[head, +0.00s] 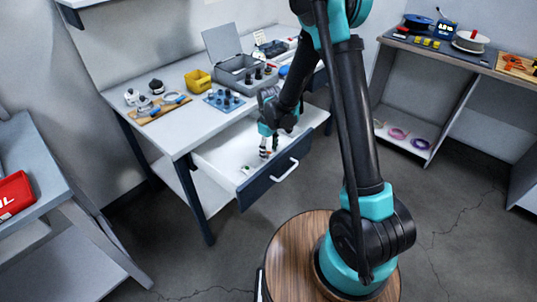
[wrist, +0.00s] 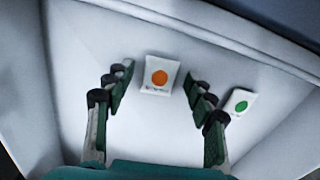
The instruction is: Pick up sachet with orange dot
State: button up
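The sachet with the orange dot (wrist: 159,74) is a small white packet lying in the open drawer, seen in the wrist view between and just beyond my fingertips. My gripper (wrist: 157,92) is open and empty, with one finger on each side of the sachet and apart from it. A second white sachet with a green dot (wrist: 238,103) lies to the right, outside my right finger. In the head view my gripper (head: 267,150) reaches down into the drawer (head: 215,158); the orange-dot sachet cannot be made out there.
The drawer's front panel with a white handle (head: 284,170) stands pulled out. On the table above are a yellow bin (head: 198,82), a grey open case (head: 236,76), a blue mat with dark pegs (head: 224,101) and a wooden board (head: 160,107). The drawer floor around the sachets is mostly bare.

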jog(key=c, duration=0.8)
jog(key=shift+r, duration=0.1)
